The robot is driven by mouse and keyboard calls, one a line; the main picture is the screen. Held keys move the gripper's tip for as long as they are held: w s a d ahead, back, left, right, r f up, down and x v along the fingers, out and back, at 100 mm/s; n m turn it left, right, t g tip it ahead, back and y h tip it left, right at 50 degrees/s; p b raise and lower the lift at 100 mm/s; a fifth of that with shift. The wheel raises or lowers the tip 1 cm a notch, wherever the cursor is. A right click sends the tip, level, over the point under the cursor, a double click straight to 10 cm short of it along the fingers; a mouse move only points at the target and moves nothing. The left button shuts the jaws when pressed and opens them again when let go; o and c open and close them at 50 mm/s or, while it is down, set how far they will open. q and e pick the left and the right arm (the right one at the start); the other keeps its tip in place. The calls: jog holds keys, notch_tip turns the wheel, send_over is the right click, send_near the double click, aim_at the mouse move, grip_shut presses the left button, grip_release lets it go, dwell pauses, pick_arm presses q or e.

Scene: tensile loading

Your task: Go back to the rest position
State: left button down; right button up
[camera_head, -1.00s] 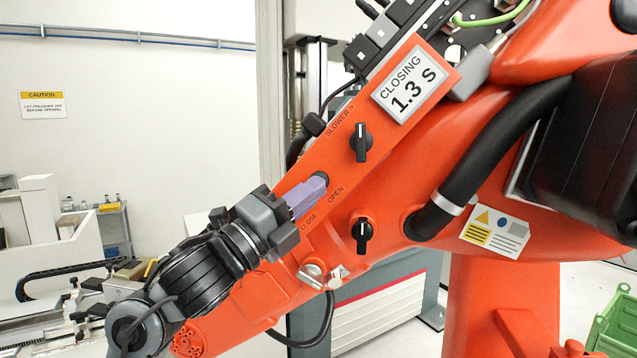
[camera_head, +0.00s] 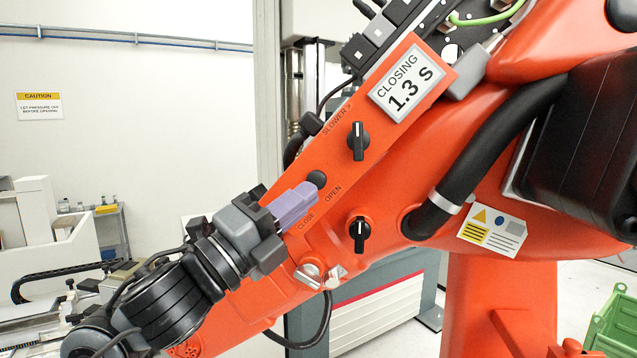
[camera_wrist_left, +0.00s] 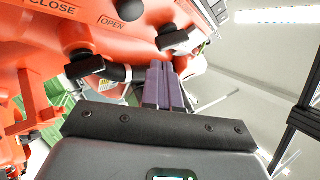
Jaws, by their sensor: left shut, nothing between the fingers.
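My left gripper (camera_head: 312,190) has purple fingers, shut with nothing between them. It is in front of the orange machine arm (camera_head: 440,170), close to the round black knob (camera_head: 317,179) between the words OPEN and CLOSE. In the left wrist view the shut fingers (camera_wrist_left: 158,68) point up toward the orange panel, and the black knob (camera_wrist_left: 130,8) shows at the top, apart from the fingertips. My right gripper is in neither view.
Two black rotary switches (camera_head: 358,141) (camera_head: 360,234) stick out of the panel. A display (camera_head: 408,84) reads CLOSING 1.3 S. A thick black hose (camera_head: 490,150) runs along the orange arm. A green crate (camera_head: 615,325) stands at the lower right.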

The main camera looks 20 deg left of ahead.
pick_arm(q)
jog(key=shift+w+f, duration=0.1)
jog(key=w+d+f+n+g+y+p, duration=0.1)
jog(key=w+f+p, duration=0.1)
jog(key=f, duration=0.6)
jog(key=w+d+f+n+g+y+p, duration=0.1)
jog(key=w+f+n+g, duration=0.1)
jog(key=f, duration=0.7)
jog(key=s+d+f+n+g+y+p, duration=0.1)
jog(key=s+f+n+g+p, duration=0.15)
jog(key=f, duration=0.75)
jog(key=s+d+f+n+g+y+p, duration=0.1)
jog(key=s+f+n+y, duration=0.15)
jog(key=f, duration=0.75)
jog(key=s+a+f+n+g+y+p, duration=0.35)
jog(key=s+f+n, duration=0.35)
jog(key=s+f, duration=0.75)
jog(key=s+a+n+g+y, duration=0.1)
jog(key=s+a+n+g, duration=0.1)
jog(key=s+n, duration=0.3)
jog(key=s+a+n+g+y+p, duration=0.1)
jog(key=s+n+g, duration=0.3)
jog(key=s, duration=0.4)
jog(key=shift+s+a+f+n, duration=0.4)
jog(key=shift+a+n, duration=0.4)
jog(key=shift+a, duration=0.05)
